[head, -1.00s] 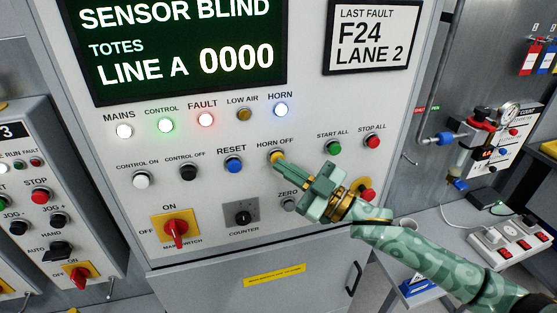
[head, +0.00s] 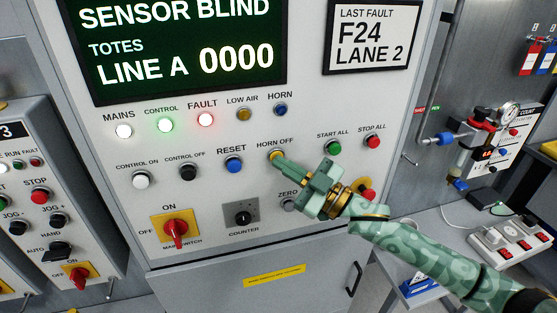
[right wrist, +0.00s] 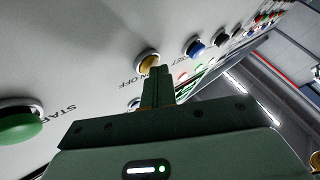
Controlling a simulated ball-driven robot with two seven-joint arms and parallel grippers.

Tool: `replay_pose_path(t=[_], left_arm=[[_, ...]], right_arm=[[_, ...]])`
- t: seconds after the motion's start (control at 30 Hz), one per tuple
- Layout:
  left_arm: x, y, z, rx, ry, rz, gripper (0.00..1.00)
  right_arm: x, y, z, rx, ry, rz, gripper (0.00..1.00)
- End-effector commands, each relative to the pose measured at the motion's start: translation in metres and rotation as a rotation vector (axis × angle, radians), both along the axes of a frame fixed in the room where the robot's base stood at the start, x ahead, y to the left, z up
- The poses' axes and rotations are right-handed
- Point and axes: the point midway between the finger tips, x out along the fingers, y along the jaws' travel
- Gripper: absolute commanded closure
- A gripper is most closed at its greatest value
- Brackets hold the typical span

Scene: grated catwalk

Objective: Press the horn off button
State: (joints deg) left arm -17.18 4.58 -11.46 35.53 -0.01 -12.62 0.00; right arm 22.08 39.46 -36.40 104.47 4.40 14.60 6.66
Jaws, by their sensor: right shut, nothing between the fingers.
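The yellow horn off button (head: 277,155) sits on the panel under its HORN OFF label, right of the blue reset button (head: 234,165). My right gripper (head: 282,163) is shut and empty, its fingertips at the horn off button and partly covering it. In the right wrist view the closed fingers (right wrist: 157,75) reach the yellow button (right wrist: 148,61) and appear to touch it. The horn lamp (head: 281,110) is dark blue and unlit. My left gripper is not in view.
Green start all (head: 334,147) and red stop all (head: 372,142) buttons are to the right. Another red button (head: 369,196) is partly behind my gripper. A red rotary switch (head: 175,230) is lower left. A grey table (head: 450,240) stands at right.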

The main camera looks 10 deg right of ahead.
Motion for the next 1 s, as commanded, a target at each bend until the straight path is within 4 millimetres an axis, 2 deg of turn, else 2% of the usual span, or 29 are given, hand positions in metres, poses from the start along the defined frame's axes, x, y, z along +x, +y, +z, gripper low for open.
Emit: replay_pose_path(t=[0.23, 0.6, 1.0], left_arm=[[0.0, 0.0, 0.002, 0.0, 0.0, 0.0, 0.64], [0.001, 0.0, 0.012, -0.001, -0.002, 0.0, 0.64], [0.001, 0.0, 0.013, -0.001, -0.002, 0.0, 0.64]], right_arm=[[-0.003, 0.0, 0.0, -0.001, 0.001, 0.0, 1.0], [-0.022, -0.001, 0.0, -0.001, 0.001, 0.0, 1.0], [-0.025, -0.001, 0.0, -0.001, 0.001, 0.0, 1.0]])
